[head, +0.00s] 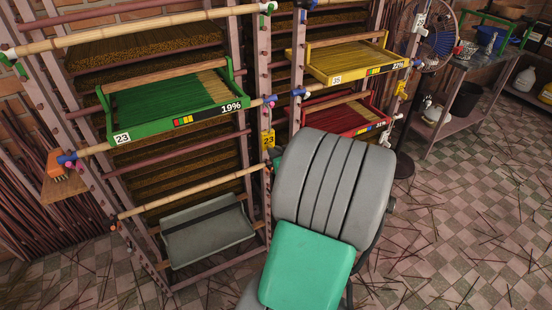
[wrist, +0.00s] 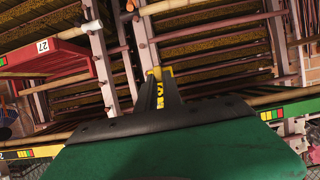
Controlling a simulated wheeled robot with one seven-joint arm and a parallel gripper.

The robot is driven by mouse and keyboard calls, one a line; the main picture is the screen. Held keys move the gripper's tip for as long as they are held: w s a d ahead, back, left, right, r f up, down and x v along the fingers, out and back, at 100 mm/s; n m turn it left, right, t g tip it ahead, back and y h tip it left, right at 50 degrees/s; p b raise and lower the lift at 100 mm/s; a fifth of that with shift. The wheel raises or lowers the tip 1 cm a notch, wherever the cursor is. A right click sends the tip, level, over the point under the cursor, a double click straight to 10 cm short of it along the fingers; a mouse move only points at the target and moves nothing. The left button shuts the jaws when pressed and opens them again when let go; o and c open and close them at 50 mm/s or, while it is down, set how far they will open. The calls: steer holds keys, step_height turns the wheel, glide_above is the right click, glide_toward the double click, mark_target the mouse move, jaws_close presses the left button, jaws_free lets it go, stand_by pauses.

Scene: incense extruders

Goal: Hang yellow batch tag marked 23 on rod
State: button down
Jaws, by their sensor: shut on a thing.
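A yellow tag (head: 267,138) marked 23 shows in front of the middle rack post, just right of the green tray. In the wrist view, a yellow tag (wrist: 158,73) sits between the dark fingers of my gripper (wrist: 161,88), which is shut on it. In the head view, my grey and green arm hides most of the gripper. The green tray (head: 175,105) carries a 23 label and a 19% strip. I cannot tell whether the tag touches the post.
A yellow tray (head: 345,62) and a red tray (head: 345,117) stand in the right bay. Another yellow tag (head: 401,90) hangs at the far right post. A grey tray (head: 207,234) sits low in the left bay. A fan (head: 437,33) and metal table (head: 468,75) stand right.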

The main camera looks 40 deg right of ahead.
mark_target(264, 143)
steer(key=shift+w+d+p, duration=0.3)
steer(key=shift+w+d, duration=0.1)
steer(key=shift+w, duration=0.95)
steer(key=shift+w+d+p, duration=0.3)
steer(key=shift+w+d, duration=0.05)
steer(key=shift+w, duration=1.05)
steer(key=shift+w+d+p, duration=0.3)
steer(key=shift+w+d, duration=0.1)
steer(key=shift+w, duration=0.95)
step_height(264, 143, down, 2)
steer(key=b, duration=0.2)
steer(key=shift+f+b, duration=0.2)
steer(key=shift+b, duration=0.1)
steer(key=c, duration=1.1)
jaws_free()
steer(key=s+a+b, duration=0.1)
steer(key=s+a, duration=0.1)
steer(key=s, duration=0.6)
steer(key=shift+s+a, duration=0.25)
steer(key=shift+s, duration=0.05)
